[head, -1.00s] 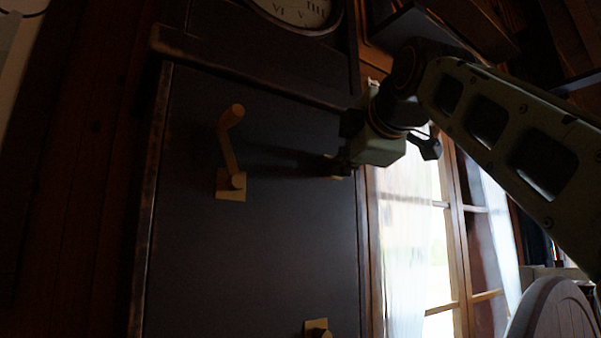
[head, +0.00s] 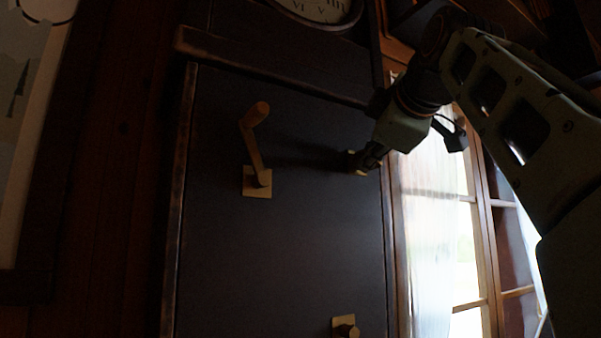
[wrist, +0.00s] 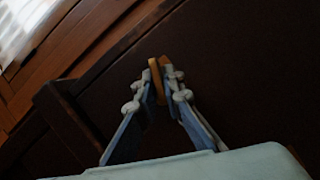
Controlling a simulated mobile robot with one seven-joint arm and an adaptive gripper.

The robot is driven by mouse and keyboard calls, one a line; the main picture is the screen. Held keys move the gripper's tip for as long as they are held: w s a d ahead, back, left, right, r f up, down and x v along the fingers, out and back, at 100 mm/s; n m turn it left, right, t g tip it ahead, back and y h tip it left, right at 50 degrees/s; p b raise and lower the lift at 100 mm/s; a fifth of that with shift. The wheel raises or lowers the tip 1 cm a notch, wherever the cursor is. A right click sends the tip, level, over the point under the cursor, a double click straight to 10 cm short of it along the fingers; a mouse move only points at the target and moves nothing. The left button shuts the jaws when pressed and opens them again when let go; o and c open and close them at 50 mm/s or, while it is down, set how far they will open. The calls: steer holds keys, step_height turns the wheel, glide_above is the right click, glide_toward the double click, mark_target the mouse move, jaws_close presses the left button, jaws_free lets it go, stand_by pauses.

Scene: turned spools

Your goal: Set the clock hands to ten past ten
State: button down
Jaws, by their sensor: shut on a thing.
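The round pale clock face (head: 322,8) with dark Roman numerals shows only its lower part at the top of the head view. No clock hands can be made out. Below it on the dark case front is a brass crank handle (head: 253,150) on a square plate, its arm tilted up and left. My gripper (head: 366,162) is at the right of the case front, at a small brass fitting (head: 350,154) mostly hidden by the fingers. In the wrist view my fingers (wrist: 162,80) are closed on a thin, brass-coloured piece (wrist: 155,78) of it.
Another brass knob on a square plate (head: 345,327) sits low on the case front. A bright window (head: 440,230) is right of the case. A framed picture (head: 30,130) hangs at the left. The front between crank and gripper is clear.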

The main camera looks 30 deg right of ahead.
stand_by(0.4)
steer(key=c, duration=2.1)
jaws_free()
steer(key=shift+s, duration=0.15)
steer(key=v, duration=1.1)
steer(key=shift+s, duration=0.35)
steer(key=shift+a+r, duration=0.1)
steer(key=shift+a, duration=0.05)
